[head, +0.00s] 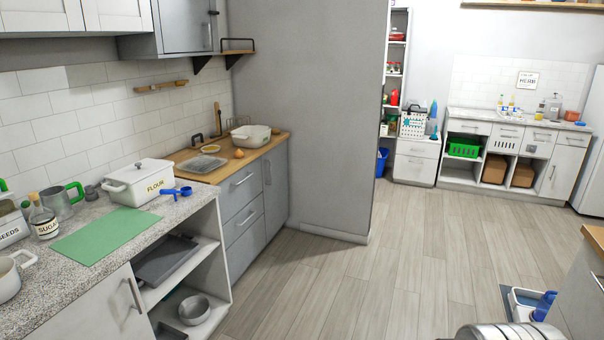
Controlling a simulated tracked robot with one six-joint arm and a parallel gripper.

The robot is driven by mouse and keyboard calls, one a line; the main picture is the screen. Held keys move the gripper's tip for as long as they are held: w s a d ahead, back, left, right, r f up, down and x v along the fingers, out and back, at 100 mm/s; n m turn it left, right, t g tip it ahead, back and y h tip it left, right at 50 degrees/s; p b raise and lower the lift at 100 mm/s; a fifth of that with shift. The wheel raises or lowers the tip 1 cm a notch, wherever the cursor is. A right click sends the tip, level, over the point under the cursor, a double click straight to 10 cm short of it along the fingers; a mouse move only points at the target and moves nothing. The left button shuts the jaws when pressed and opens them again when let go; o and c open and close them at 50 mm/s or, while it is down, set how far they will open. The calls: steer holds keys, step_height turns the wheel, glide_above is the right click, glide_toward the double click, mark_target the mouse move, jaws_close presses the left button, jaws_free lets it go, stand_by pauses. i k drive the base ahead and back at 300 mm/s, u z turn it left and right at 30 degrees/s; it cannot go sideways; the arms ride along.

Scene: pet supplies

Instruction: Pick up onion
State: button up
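A small round orange-brown thing (239,153), which looks like the onion, sits on the wooden counter (262,150) at the left of the head view. It is near the counter's front edge, in front of a white pot (250,136). It is too small to make out in detail.
A white flour box (139,182), a blue scoop (176,191) and a green mat (105,234) are on the nearer speckled counter. Grey drawers (243,205) stand below. The wooden-plank floor (390,260) is mostly clear.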

mark_target(239, 154)
steer(key=i, duration=5.25)
steer(key=u, duration=0.05)
